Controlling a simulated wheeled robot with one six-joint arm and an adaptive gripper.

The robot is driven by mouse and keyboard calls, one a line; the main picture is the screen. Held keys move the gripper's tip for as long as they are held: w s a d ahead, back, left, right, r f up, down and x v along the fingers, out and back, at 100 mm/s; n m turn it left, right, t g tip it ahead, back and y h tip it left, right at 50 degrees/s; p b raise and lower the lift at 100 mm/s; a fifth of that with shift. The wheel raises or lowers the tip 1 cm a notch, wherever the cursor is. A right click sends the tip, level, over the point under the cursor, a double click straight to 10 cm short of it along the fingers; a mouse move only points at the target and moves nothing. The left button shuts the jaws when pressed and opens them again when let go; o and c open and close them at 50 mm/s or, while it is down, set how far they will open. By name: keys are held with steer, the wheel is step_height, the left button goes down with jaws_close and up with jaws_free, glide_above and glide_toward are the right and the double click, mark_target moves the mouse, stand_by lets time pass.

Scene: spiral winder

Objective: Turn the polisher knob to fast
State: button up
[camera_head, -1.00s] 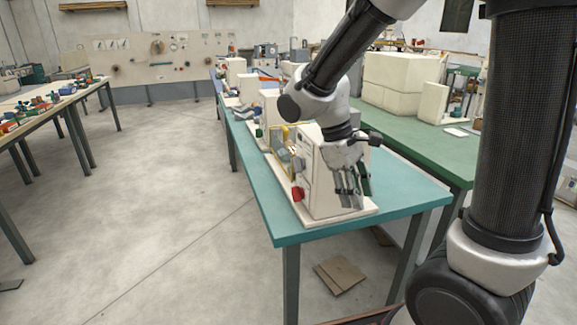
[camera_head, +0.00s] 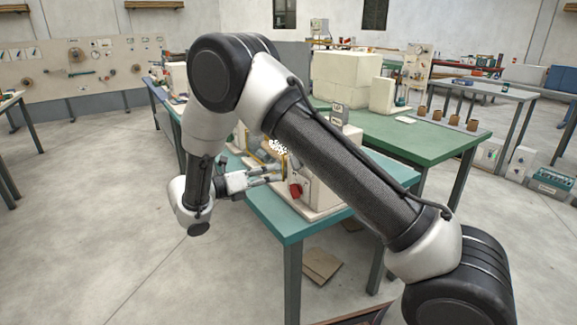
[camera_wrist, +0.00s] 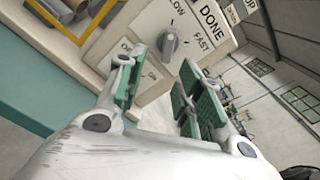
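The polisher knob (camera_wrist: 168,45) is a grey dial on a cream panel (camera_wrist: 210,18) in the wrist view. Labels there read "LOW", with its start perhaps cut off, and "FAST", with "DONE" above. I cannot tell for sure which label the knob points at. My gripper (camera_wrist: 157,66) is open and empty, its green-padded fingers spread just short of the panel on either side of the knob. In the head view my gripper (camera_head: 268,178) points at the front of the cream machine (camera_head: 318,196); the knob cannot be made out there.
A red part (camera_head: 295,190) sticks out of the machine's front near my gripper. A yellow frame (camera_wrist: 90,22) stands beside the panel in the wrist view. The teal table (camera_head: 290,228) bears the machine. A green table (camera_head: 440,146) stands behind. The floor left of the teal table is clear.

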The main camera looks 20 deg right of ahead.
steer(key=w+d+r+n, duration=0.1)
steer(key=w+d, duration=0.1)
steer(key=d, duration=0.5)
steer(key=shift+w+d+r+h, duration=0.15)
steer(key=shift+w+d+h, duration=0.05)
steer(key=shift+w+h, duration=0.1)
jaws_close()
